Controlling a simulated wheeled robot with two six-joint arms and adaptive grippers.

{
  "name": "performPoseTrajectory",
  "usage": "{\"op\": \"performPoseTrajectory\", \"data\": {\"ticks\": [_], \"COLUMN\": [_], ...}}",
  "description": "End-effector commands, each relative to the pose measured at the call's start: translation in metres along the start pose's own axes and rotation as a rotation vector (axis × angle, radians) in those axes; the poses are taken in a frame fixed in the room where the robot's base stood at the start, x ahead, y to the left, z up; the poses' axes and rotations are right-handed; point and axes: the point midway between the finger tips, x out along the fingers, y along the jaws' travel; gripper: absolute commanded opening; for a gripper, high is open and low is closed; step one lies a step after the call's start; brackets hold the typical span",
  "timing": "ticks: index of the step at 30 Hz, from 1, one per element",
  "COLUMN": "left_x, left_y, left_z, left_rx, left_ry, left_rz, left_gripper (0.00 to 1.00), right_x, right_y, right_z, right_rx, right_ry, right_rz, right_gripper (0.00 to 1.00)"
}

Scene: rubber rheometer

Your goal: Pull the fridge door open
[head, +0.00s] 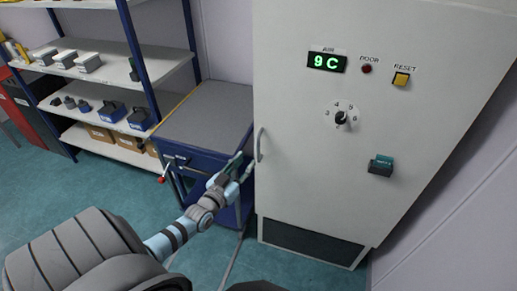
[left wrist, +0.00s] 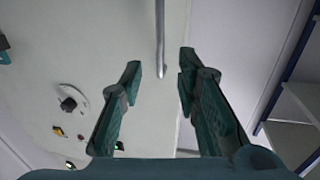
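The fridge is a tall white cabinet with a large door (head: 300,165), which looks shut. Its thin vertical handle (head: 259,145) is on the door's left edge. My left gripper (head: 245,163) is just left of the handle in the head view. In the left wrist view my left gripper (left wrist: 160,72) is open, with its two green fingers spread. The handle (left wrist: 160,45) appears between and beyond the fingertips, and I cannot see it touching either finger. My right gripper is not in view.
A blue workbench (head: 212,112) with a grey top stands left of the fridge, close behind my left gripper. Shelves (head: 107,68) with boxes stand further left. The fridge front has a display (head: 327,62), a dial (head: 341,118) and a dark green block (head: 381,165).

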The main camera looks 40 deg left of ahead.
Motion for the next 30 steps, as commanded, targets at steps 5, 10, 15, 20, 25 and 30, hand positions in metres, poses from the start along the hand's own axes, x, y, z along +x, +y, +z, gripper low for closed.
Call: {"op": "performPoseTrajectory", "data": {"ticks": [5, 10, 15, 20, 25, 30], "left_x": [0.052, 0.082, 0.092, 0.092, 0.092, 0.092], "left_y": [0.000, 0.000, 0.000, 0.000, 0.000, 0.000], "left_z": [0.010, 0.009, 0.006, 0.004, 0.004, 0.004], "left_rx": [0.001, 0.001, 0.002, 0.001, 0.001, 0.001], "left_ry": [0.002, -0.001, -0.003, -0.004, -0.004, -0.004], "left_rz": [0.000, 0.000, -0.001, -0.001, -0.001, -0.001], "left_gripper": [0.30, 0.30, 0.30, 0.30, 0.12, 0.00], "right_x": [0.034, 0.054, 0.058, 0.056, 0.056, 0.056], "right_y": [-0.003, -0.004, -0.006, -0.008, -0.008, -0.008], "right_z": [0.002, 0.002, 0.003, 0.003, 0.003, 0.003], "right_rx": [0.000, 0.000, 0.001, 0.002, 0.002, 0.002], "right_ry": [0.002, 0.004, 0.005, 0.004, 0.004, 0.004], "right_rz": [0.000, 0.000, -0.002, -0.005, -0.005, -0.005], "right_gripper": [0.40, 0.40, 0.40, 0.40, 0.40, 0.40]}}
